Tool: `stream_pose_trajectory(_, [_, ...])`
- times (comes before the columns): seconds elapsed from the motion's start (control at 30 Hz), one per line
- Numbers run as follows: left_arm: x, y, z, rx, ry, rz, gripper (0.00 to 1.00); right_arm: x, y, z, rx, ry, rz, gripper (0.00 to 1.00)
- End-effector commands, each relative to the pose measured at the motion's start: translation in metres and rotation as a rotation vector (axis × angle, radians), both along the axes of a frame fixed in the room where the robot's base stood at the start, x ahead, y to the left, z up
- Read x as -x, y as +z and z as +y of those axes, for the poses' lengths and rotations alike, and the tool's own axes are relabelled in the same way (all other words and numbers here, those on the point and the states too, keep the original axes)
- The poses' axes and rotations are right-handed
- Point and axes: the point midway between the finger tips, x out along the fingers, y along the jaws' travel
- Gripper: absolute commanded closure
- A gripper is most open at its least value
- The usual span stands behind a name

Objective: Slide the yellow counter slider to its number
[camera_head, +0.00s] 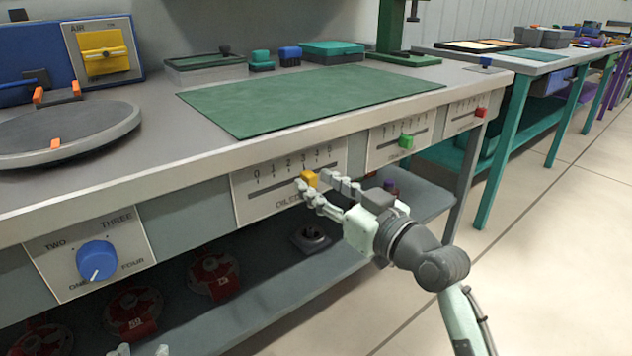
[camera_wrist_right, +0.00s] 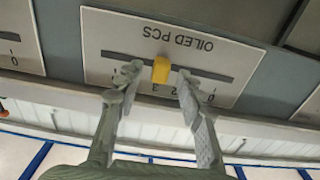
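The yellow slider (camera_head: 309,178) is a small block on the slot of a white panel (camera_head: 240,187) on the bench front. The panel has a number scale starting at 0 and shows upside down in the wrist view, with the words "OILED PCS". The yellow slider (camera_wrist_right: 161,69) stands close to the 3. My right gripper (camera_head: 322,188) is at the panel with one finger on each side of the slider. In the right wrist view the fingers (camera_wrist_right: 160,76) are spread, with gaps to the slider. Only the fingertips of my left gripper (camera_head: 141,350) show, apart, at the bottom edge.
To the right are panels with a green slider (camera_head: 405,142) and a red slider (camera_head: 481,112). A blue dial (camera_head: 97,260) is on the left. A green mat (camera_head: 310,98) lies on the bench top. Red round items (camera_head: 215,272) are on the shelf below. The floor at right is clear.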

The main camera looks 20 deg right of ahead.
Motion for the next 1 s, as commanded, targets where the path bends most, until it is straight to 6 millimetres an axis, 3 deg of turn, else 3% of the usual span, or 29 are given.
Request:
stream_pose_trajectory(0.13, [0.0005,-0.0016,0.0010,-0.003,0.002,0.007,0.60,-0.0105,0.0003,0.0041,0.001,0.000,0.000,0.62])
stream_pose_trajectory(0.4, [0.0006,-0.0020,0.0010,-0.003,0.002,0.008,0.60,-0.0121,-0.0004,0.0048,0.002,0.000,0.000,0.62])
stream_pose_trajectory(0.7, [0.0005,-0.0021,0.0011,-0.003,0.002,0.008,0.60,-0.0119,-0.0005,0.0047,0.001,0.000,0.001,0.98])
stream_pose_trajectory(1.0, [0.0005,-0.0021,0.0012,-0.004,0.002,0.008,0.60,-0.0118,-0.0005,0.0046,0.002,0.000,0.002,1.00])
